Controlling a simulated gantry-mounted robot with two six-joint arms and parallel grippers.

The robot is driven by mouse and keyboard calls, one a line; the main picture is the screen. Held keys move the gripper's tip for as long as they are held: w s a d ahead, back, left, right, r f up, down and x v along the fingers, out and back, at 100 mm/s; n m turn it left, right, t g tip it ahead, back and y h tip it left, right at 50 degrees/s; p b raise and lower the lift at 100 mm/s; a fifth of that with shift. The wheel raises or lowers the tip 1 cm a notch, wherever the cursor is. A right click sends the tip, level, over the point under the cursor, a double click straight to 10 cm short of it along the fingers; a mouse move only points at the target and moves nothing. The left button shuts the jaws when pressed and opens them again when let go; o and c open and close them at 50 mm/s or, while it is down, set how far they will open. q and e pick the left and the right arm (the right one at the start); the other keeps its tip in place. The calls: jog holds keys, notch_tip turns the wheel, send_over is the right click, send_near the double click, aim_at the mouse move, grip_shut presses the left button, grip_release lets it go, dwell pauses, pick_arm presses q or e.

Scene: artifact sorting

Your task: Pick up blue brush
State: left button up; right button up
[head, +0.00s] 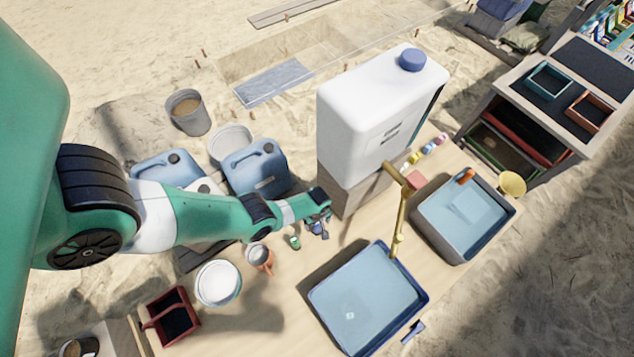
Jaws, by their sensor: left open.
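My left gripper (322,213) is open above the wooden table, just in front of the white container's base. A small blue item (316,228), which may be the blue brush, lies directly under and beside the fingertips, partly hidden by them. I cannot tell whether the fingers touch it. A small green item (294,241) stands just left of it. Another dark blue item (412,332), whose kind I cannot make out, lies at the table's front edge by the large basin. My right gripper is not in view.
A large white container (375,110) stands behind the gripper.

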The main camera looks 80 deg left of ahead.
pick_arm(q)
notch_tip(320, 180, down, 5)
jog(key=b, duration=0.4)
jog(key=shift+s+a+f, duration=0.1)
jog(key=shift+s, duration=0.05)
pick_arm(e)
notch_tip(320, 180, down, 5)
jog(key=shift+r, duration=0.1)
pick_arm(q)
grip_shut()
jog(key=shift+r, duration=0.25)
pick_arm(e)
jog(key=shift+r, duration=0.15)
